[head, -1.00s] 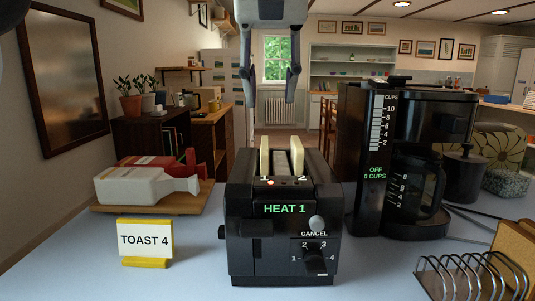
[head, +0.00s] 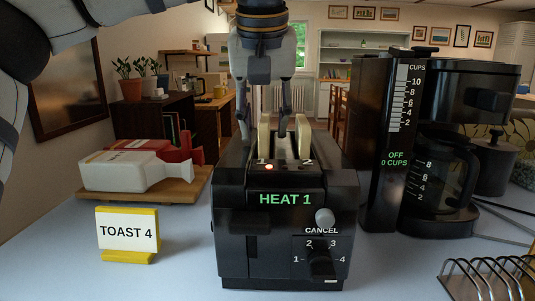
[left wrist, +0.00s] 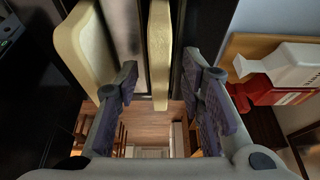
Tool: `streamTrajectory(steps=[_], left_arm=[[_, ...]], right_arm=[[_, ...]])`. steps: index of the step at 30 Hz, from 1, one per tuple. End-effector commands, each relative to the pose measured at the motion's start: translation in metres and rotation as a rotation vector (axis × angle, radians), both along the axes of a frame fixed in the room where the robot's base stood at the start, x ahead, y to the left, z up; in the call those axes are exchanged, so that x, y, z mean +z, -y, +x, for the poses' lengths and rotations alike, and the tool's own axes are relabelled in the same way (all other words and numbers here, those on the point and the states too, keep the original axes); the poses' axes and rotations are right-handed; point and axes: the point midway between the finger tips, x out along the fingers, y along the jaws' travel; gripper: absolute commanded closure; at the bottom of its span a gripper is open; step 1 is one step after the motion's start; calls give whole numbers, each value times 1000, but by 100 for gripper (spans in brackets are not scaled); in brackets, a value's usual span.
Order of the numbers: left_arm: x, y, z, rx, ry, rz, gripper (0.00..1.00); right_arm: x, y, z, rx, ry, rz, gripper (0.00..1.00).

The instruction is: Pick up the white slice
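A black toaster (head: 283,220) stands on the counter, with two pale bread slices sticking up from its slots. The left slice (head: 264,135) and right slice (head: 305,138) both look cream-coloured; I cannot tell which is the whiter. My left gripper (head: 263,118) points down over the toaster, its fingers open on either side of the left slice. In the left wrist view, the left slice (left wrist: 160,45) stands edge-on between the open fingers (left wrist: 160,85), with visible gaps. The right slice (left wrist: 78,50) is outside the fingers there. My right gripper is not in view.
A coffee maker (head: 440,145) stands close on the toaster's right. A yellow-framed "TOAST 4" sign (head: 127,233), and white (head: 125,172) and red bottles on a wooden board, are to the left. A wire rack (head: 490,280) is at the front right.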

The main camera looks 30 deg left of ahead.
Motion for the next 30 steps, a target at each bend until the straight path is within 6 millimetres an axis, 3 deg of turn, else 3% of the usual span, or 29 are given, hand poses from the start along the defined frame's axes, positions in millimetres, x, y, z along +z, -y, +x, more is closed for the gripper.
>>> streamTrajectory(steps=[4,9,21,30], left_arm=[[3,0,-1,-1,4,1,64],[3,0,-1,-1,4,0,100],[7,1,-1,-1,4,1,100],[64,1,-3,2,16,1,100]], right_arm=[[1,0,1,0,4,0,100],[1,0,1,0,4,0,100],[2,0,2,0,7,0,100],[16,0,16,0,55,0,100]])
